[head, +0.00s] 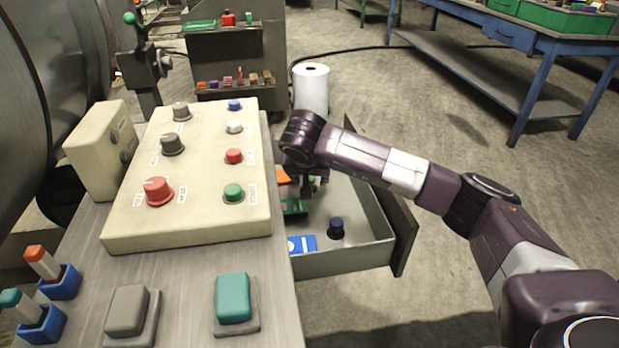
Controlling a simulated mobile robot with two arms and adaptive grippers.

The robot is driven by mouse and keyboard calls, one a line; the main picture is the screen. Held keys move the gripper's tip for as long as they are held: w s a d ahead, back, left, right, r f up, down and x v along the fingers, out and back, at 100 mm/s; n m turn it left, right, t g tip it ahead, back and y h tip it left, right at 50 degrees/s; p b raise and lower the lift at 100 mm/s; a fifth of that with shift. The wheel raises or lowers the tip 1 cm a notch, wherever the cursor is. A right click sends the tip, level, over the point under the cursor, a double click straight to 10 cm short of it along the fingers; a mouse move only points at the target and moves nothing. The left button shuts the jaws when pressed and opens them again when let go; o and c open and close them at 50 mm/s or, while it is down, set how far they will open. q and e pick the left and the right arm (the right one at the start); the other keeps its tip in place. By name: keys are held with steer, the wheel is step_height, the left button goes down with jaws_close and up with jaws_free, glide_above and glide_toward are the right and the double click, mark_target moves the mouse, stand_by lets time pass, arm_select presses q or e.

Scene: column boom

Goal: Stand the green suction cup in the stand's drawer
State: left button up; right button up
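The stand's drawer (375,225) is pulled open to the right of the control desk. My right gripper (306,190) points down into the drawer's far left part. Its fingers are dark and small, and I cannot tell whether they are open or hold anything. A small green patch shows just beside the fingers, mostly hidden by them; I cannot tell if it is the green suction cup. A dark blue cup-like piece (336,229) stands upright on the drawer floor, nearer to me. My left gripper is out of view.
In the drawer lie a flat green piece (294,207), a blue-and-white card (301,244) and an orange piece (282,175). The control box (205,165) with knobs and buttons stands left of the drawer. A white roll (311,90) stands behind. The drawer's right floor is clear.

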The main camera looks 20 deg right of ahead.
steer(key=shift+a+r, duration=0.1)
steer(key=shift+r, duration=0.15)
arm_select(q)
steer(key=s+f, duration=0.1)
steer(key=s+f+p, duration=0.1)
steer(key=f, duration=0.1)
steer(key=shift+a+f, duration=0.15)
arm_select(e)
steer(key=v, duration=1.1)
steer(key=shift+s+a+r, duration=0.15)
steer(key=shift+s+r, duration=0.05)
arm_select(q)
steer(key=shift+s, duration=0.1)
